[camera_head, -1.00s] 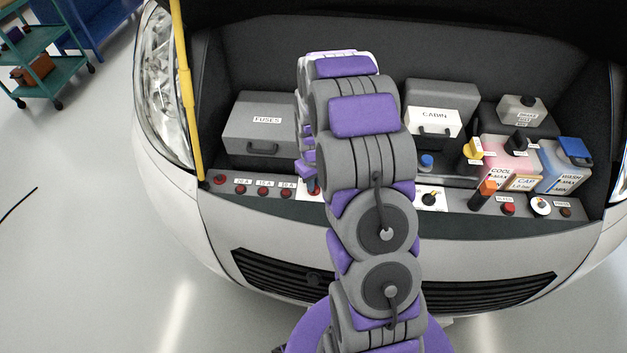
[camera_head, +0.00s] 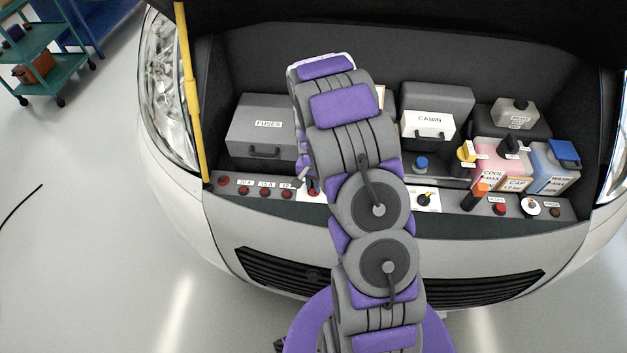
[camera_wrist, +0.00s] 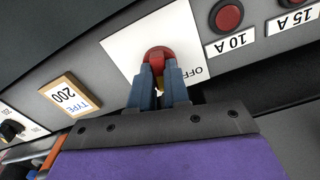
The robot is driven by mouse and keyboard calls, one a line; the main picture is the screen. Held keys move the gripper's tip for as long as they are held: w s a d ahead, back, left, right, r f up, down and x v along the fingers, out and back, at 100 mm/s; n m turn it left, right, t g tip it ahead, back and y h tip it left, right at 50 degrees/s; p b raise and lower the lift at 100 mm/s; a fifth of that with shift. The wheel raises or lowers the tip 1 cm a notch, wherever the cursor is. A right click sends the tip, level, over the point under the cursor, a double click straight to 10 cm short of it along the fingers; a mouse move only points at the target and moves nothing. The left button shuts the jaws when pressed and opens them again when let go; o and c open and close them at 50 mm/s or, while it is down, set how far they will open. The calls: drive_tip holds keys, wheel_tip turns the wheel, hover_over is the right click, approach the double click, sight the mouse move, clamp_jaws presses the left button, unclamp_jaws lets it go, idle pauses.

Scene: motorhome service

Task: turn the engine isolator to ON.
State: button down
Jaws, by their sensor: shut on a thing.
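The engine isolator appears to be the red knob (camera_wrist: 157,54) on a white plate (camera_wrist: 125,47) in the wrist view. An upside-down OFF label shows on the plate beside it. My gripper (camera_wrist: 158,80) is shut on this red knob, one blue-grey finger on each side. The fingers hide the knob's lower part, and I cannot read an ON mark. In the head view, my arm hides most of the plate, and only a small part of the knob (camera_head: 313,190) shows beside it.
Red buttons marked 10 A (camera_wrist: 229,17) and 15 A sit close to the plate. A TYPE 200 label (camera_wrist: 70,97) is on its other side. The fuses box (camera_head: 262,125) stands behind the panel, left of my arm. The cabin box (camera_head: 436,105) and bottles stand right. A yellow prop (camera_head: 190,95) rises at left.

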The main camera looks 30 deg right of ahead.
sight(313, 185)
drive_tip(key=m+p, duration=0.2)
drive_tip(key=m, duration=0.4)
drive_tip(key=shift+w+r, duration=0.1)
idle(0.5)
drive_tip(key=c, duration=1.1)
unclamp_jaws()
wheel_tip(313, 185, up, 17)
drive_tip(key=p, duration=0.1)
drive_tip(key=shift+r, duration=0.1)
